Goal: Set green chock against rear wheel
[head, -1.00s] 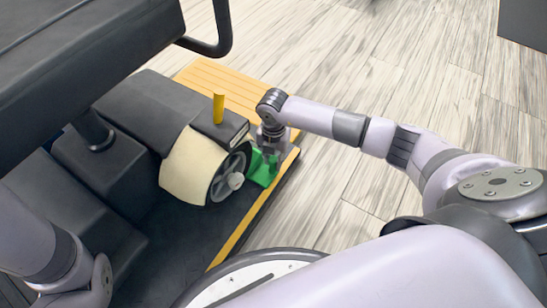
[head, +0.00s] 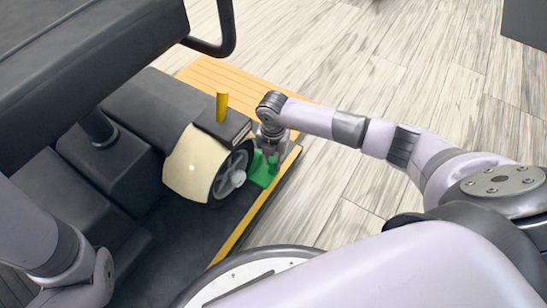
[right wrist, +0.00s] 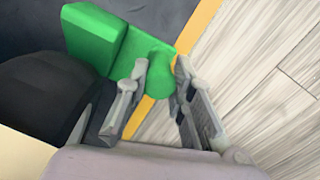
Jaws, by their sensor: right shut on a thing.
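The green chock (head: 262,172) is low on the dark platform, beside the scooter's wheel (head: 230,176) on its right side. It is close to the tyre, but I cannot tell whether they touch. My right gripper (head: 271,150) is above the chock and shut on it. In the right wrist view, my fingers (right wrist: 160,75) close on the chock's rounded grip, and its green block (right wrist: 96,38) lies beside the dark tyre (right wrist: 48,95). The gripper hides part of the chock in the head view. My left arm shows at lower left, its gripper out of view.
A cream fender (head: 192,168) covers part of the wheel, with a yellow lever (head: 222,107) above. A yellow edge strip (head: 240,228) borders the platform on the right. A slatted yellow panel (head: 230,82) lies behind. The wooden floor (head: 400,75) to the right is clear.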

